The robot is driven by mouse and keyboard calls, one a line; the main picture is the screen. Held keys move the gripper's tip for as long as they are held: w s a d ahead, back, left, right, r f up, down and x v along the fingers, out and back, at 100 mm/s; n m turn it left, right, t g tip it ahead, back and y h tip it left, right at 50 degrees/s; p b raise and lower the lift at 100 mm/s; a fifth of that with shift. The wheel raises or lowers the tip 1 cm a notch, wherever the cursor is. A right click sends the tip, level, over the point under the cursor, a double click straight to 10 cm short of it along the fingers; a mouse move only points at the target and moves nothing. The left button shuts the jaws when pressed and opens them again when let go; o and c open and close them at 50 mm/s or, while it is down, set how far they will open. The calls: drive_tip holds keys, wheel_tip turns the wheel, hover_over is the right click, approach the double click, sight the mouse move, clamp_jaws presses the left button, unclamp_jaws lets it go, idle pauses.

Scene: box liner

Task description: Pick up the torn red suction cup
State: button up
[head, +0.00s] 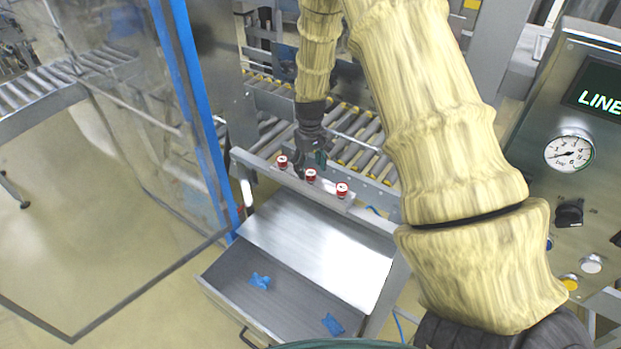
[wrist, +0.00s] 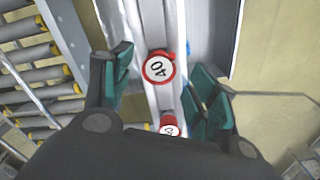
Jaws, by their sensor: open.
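Three red suction cups with white tops stand in a row on a metal rail (head: 325,192) in the head view: left (head: 282,161), middle (head: 311,175) and right (head: 341,190). My gripper (head: 314,160) is open and points down, close above the row near the middle cup. In the wrist view, a red cup marked 40 (wrist: 158,70) shows between the spread green-padded fingers, not gripped. Red bits stick out at its upper edge; I cannot tell if this is a tear. Another red cup (wrist: 169,130) is partly hidden by my gripper's body.
A roller conveyor (head: 269,133) runs behind the rail. In front is a sloping metal plate above an open tray (head: 295,309) with two blue scraps (head: 260,281). A control panel (head: 575,120) stands at right and a clear guard with a blue post (head: 196,95) at left.

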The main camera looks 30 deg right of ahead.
sight(311, 172)
drive_tip(key=shift+d+f+p, duration=0.1)
drive_tip(key=shift+f+p, duration=0.4)
drive_tip(key=shift+f, duration=1.05)
drive_tip(key=shift+s, duration=0.1)
drive_tip(key=shift+c, duration=0.4)
drive_tip(key=c, duration=1)
